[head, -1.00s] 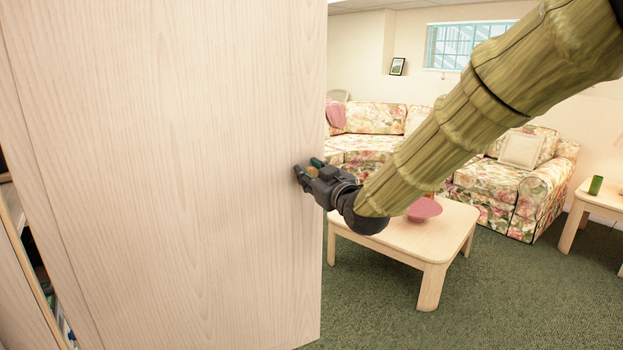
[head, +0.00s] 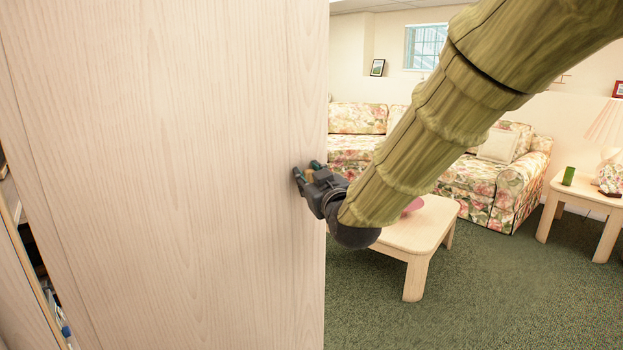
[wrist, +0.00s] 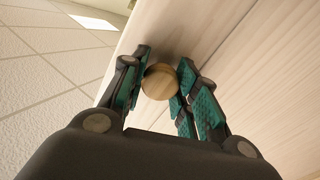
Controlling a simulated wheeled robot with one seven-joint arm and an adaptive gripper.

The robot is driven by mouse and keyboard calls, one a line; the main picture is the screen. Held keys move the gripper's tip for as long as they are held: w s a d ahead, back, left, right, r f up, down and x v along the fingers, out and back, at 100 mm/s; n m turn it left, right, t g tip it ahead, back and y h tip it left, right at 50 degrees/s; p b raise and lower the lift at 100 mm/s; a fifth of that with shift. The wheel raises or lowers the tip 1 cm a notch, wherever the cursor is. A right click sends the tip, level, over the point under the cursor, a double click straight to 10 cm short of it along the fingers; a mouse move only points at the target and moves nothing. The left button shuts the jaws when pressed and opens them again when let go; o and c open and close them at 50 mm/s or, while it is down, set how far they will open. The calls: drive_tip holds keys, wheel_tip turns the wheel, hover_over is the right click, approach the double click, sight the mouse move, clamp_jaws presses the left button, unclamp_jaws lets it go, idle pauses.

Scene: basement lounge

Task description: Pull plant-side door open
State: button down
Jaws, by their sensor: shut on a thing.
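A pale wood-grain door (head: 170,180) fills the left half of the head view and stands swung out from its cabinet. Its right edge is upright near the picture's middle. A round wooden knob (wrist: 160,82) sits on the door face, seen in the wrist view between my gripper's green-padded fingers. My gripper (head: 309,173) is shut on that knob near the door's free edge; the knob shows only partly in the head view. The plant that names the door is not in view.
The cabinet's open side with shelf contents (head: 50,300) shows at the far left. A low coffee table (head: 420,235) stands right of the door, with a floral sofa (head: 510,165) behind it. A side table (head: 585,200) stands at right. Green carpet (head: 490,300) is clear in front.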

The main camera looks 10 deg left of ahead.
drive_tip(key=c, duration=1.1)
unclamp_jaws()
drive_tip(key=shift+s, duration=0.1)
drive_tip(key=v, duration=1.2)
drive_tip(key=shift+f, duration=0.1)
